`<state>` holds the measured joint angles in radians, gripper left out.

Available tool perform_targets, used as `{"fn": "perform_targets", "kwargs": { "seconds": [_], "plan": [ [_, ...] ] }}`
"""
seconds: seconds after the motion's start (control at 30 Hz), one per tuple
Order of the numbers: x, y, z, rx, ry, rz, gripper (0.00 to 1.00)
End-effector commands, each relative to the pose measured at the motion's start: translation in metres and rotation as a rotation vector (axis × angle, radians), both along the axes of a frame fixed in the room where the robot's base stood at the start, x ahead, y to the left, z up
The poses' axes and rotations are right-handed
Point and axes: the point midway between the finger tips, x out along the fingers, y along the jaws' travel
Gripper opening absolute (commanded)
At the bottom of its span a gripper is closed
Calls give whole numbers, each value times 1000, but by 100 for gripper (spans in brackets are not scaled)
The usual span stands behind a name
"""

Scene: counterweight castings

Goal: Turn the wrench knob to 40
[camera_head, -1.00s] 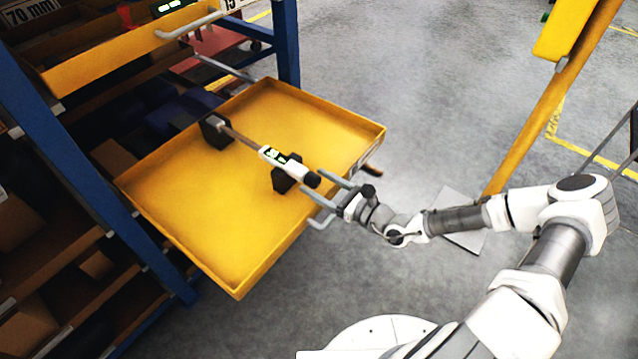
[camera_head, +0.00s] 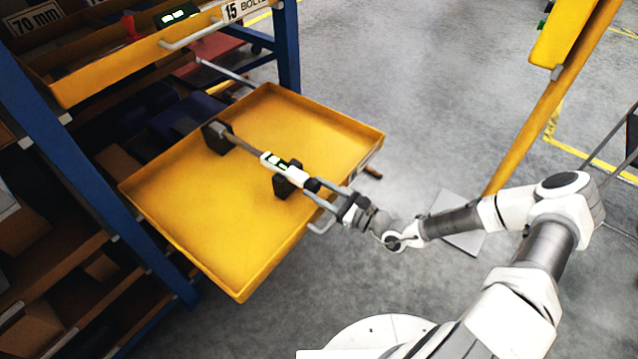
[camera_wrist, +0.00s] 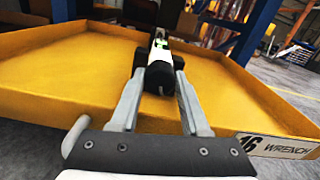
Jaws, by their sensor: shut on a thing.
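The wrench (camera_head: 283,166) is a long grey tool with a white body and a lit green display. It lies across two black blocks (camera_head: 216,138) in a yellow drawer. Its black knob (camera_head: 311,184) is at the end facing my arm; in the wrist view the knob (camera_wrist: 158,78) sits between both fingers. My gripper (camera_head: 317,190) is shut on the knob, in line with the wrench. The display (camera_wrist: 160,43) is too small to read in either view. The fingers partly hide the knob's sides.
The yellow drawer (camera_head: 235,255) is pulled out of a blue-framed rack (camera_head: 288,50) and carries a "16 WRENCH" label (camera_wrist: 285,147). Another yellow drawer (camera_head: 95,80) is above it. A yellow slanted post (camera_head: 540,120) stands at right. The floor beyond is clear.

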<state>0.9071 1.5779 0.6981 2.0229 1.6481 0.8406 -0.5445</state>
Motion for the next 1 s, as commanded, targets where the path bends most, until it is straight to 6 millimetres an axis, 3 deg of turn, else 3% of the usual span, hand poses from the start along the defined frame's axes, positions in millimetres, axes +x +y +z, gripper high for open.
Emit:
{"fn": "perform_targets", "kwargs": {
  "seconds": [0.3,0.67,0.7,0.87,1.0],
  "plan": [
    [0,0,2,-140,-177,1,0],
    [0,0,0,-153,-195,0,0],
    [0,0,0,-153,-195,0,50],
    [0,0,0,-152,-194,0,76],
    [0,0,0,-152,-194,0,76]
  ]
}}
